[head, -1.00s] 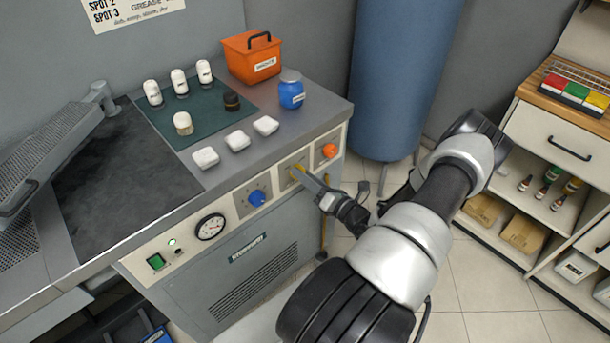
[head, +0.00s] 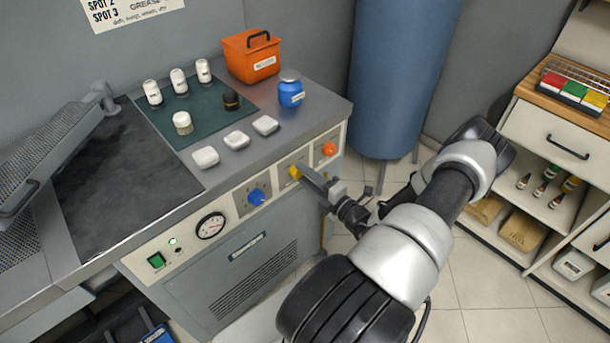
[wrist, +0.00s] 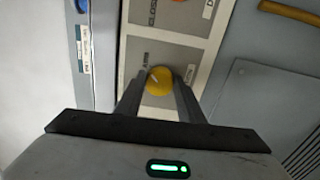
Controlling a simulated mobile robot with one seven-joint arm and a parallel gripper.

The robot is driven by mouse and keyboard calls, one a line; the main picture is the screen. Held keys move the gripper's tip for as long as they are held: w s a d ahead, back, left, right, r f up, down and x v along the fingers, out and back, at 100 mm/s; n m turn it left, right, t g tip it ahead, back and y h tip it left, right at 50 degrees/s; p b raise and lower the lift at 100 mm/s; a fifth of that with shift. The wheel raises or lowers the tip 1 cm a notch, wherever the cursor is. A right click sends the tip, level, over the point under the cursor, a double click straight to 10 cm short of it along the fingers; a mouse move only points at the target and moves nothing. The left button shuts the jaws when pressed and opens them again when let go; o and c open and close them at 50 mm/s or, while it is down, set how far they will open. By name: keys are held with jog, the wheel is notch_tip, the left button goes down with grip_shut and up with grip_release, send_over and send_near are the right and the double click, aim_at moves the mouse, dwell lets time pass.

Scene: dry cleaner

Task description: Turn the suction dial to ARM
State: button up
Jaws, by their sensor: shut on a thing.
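The yellow dial (head: 295,172) sits on a grey plate on the machine's front panel, between the blue dial and the orange knob. My gripper (head: 306,176) is at the yellow dial from the right and front. In the wrist view the yellow dial (wrist: 159,80) is between the two fingertips of my gripper (wrist: 159,88), which are shut on it. A white mark shows on the dial's upper left. The label on its plate looks like "ARM", but it is partly hidden by the left finger. In the head view the fingers cover part of the plate.
A blue dial (head: 257,196), a gauge (head: 211,226) and a green switch (head: 156,260) lie left along the panel. An orange knob (head: 329,149) is to the right. A blue cylinder (head: 402,80) stands behind. Bottles and white blocks stand on the worktop above.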

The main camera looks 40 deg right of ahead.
jog(key=shift+m, duration=0.3)
jog(key=o, duration=1)
jog(key=shift+o, duration=0.2)
jog(key=shift+s, duration=0.1)
jog(key=s+d, duration=0.1)
jog(key=s, duration=1.6)
jog(key=shift+d, duration=0.15)
jog(key=shift+s, duration=0.1)
